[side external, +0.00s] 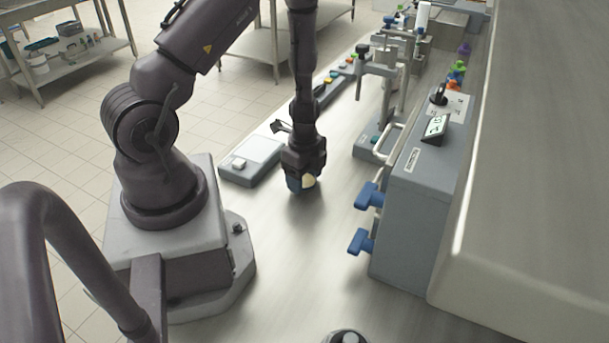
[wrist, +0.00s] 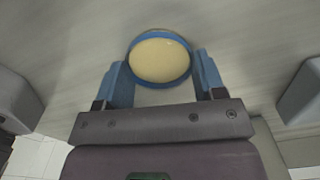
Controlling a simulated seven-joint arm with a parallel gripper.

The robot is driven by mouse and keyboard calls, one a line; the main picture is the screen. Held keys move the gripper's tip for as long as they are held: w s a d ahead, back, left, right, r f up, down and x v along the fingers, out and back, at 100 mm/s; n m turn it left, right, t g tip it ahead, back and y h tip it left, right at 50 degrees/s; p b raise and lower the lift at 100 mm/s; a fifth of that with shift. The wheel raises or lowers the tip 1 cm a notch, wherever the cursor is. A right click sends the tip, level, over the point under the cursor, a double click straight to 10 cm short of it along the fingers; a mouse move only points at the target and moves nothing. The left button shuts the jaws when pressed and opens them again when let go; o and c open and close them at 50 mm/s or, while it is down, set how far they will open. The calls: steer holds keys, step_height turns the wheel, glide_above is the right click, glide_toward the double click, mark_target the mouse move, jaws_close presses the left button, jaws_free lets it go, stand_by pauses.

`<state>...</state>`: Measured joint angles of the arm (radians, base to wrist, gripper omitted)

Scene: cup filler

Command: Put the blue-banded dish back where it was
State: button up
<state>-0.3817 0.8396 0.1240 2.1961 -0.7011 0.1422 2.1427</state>
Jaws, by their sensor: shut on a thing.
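The blue-banded dish (wrist: 160,60) shows in the wrist view with a blue rim and a pale yellow inside. It sits between the two blue fingertips of my gripper (wrist: 163,82), which is shut on it. In the side external view, my gripper (side external: 302,172) points down over the bench, and the dish (side external: 306,183) shows just below it, partly hidden by the fingers. The dish is at or just above the bench top; I cannot tell whether it touches.
A grey scale-like box (side external: 252,160) lies to the left of my gripper. A grey machine (side external: 415,200) with blue knobs (side external: 362,241) stands to the right. A stand (side external: 380,110) with a press is behind. The bench in front (side external: 300,260) is mostly clear, with a round dark object (side external: 345,337) at the bottom edge.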

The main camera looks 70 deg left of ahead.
mark_target(305, 178)
steer(key=shift+f, duration=0.1)
steer(key=o, duration=1)
steer(key=w+d+r+n+t, duration=0.15)
steer(key=d+r, duration=0.25)
steer(key=r, duration=0.8)
steer(key=d+r+n+t, duration=0.1)
steer(key=d+r+n, duration=0.25)
steer(key=r, duration=0.85)
steer(key=s+d+r+n+t, duration=0.1)
steer(key=s+d+r+n, duration=0.1)
steer(key=r, duration=0.1)
steer(key=s+d+r+n+t, duration=0.1)
steer(key=s+d+r+n, duration=0.1)
steer(key=s+r, duration=0.1)
steer(key=s+d+r+n+t, duration=0.1)
steer(key=s+d+r+n, duration=0.1)
steer(key=s+d+r, duration=0.1)
steer(key=shift+s+r, duration=0.15)
steer(key=shift+r, duration=0.75)
